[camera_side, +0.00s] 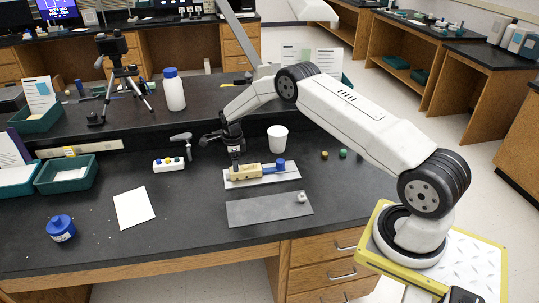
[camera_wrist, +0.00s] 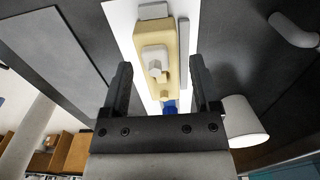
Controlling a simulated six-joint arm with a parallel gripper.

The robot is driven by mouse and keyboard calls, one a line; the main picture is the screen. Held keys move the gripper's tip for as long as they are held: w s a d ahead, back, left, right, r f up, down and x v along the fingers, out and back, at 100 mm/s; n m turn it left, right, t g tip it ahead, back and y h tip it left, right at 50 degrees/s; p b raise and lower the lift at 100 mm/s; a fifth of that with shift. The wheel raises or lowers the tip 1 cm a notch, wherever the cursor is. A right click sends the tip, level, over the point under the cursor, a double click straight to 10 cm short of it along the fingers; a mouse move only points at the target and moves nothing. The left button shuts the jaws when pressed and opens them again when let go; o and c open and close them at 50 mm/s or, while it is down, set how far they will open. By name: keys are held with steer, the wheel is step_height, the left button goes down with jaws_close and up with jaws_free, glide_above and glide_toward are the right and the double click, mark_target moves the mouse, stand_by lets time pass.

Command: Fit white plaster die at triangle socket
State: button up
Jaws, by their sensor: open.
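A tan block (camera_side: 243,173) with a blue handle or end piece (camera_side: 280,165) lies on a white plate. In the wrist view, the block (camera_wrist: 163,28) carries a small white piece (camera_wrist: 155,69) on its top, perhaps the plaster die. I cannot make out a triangle socket. Another small whitish piece (camera_side: 302,197) sits at the right end of the grey mat (camera_side: 262,209). My gripper (camera_side: 236,165) is over the block's left part. In the wrist view, its open jaws (camera_wrist: 160,82) stand apart on either side of the block, with nothing between them clearly gripped.
A white cup (camera_side: 277,139) stands behind the block; it is close beside one jaw in the wrist view (camera_wrist: 243,122). A white holder with coloured knobs (camera_side: 169,165) and a grey tool (camera_side: 183,140) stand left. A white sheet (camera_side: 134,207) and blue jar (camera_side: 61,228) lie farther left.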

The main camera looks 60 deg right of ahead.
steer(key=shift+r, duration=3.15)
steer(key=shift+s+a+r+n, duration=0.1)
steer(key=shift+a+r+n, duration=0.3)
steer(key=shift+r, duration=0.05)
steer(key=s+a+r+n, duration=0.5)
steer(key=a+r+n, duration=0.1)
steer(key=n, duration=0.2)
steer(key=s+a+r+n+t, duration=0.1)
steer(key=s+a+r+n, duration=0.1)
steer(key=s+n, duration=0.4)
steer(key=s+a+r+n, duration=0.2)
steer(key=s+a+n, duration=0.3)
steer(key=s, duration=0.4)
steer(key=s+a+r+n+t, duration=0.1)
steer(key=s+a+n, duration=0.2)
steer(key=s+n, duration=0.4)
steer(key=shift+s+a+r+t, duration=0.3)
steer(key=shift+s+r, duration=0.1)
steer(key=shift+s, duration=0.25)
